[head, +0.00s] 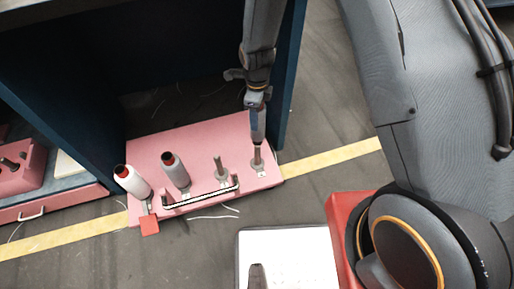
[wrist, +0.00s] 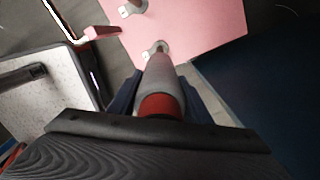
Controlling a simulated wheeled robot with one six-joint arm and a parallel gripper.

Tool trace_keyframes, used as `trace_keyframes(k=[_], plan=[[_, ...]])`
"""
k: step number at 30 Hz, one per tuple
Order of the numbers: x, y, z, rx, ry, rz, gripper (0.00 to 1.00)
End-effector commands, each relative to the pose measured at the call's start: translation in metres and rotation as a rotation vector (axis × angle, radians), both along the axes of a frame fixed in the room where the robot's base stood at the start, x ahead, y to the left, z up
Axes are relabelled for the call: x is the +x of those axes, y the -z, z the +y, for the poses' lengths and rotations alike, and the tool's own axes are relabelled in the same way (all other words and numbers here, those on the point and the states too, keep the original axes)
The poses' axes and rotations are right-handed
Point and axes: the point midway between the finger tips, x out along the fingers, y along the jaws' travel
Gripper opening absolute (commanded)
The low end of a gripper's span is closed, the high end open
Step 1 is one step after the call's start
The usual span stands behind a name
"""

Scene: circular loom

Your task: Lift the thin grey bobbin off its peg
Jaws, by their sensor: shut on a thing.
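The thin grey bobbin (wrist: 158,76) shows in the wrist view as a grey cylinder with a red end band near the camera. My gripper (wrist: 157,94) is shut on it, with a dark blue finger on each side. In the head view my gripper (head: 258,135) points down over the rightmost peg (head: 257,157) of the pink board (head: 205,142). The peg's lower part shows under the fingertips. The fingers mostly hide the bobbin there, and I cannot tell whether it is clear of the peg tip.
On the board stand a white bobbin (head: 132,182), a thicker grey bobbin (head: 176,172) and an empty peg (head: 220,168). A dark blue panel (head: 291,90) stands close on the right. A white-topped surface (head: 290,255) lies nearer.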

Motion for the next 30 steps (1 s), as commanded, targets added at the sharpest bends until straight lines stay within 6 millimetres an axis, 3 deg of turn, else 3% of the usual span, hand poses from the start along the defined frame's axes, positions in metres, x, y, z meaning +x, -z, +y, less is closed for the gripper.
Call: trace_keyframes(k=[11, 30], plan=[[0.0, -0.006, 0.0, 0.0, 0.0, 0.0, 0.0], [0.0, -0.074, 0.0, 0.0, 0.0, -0.001, 0.0]])
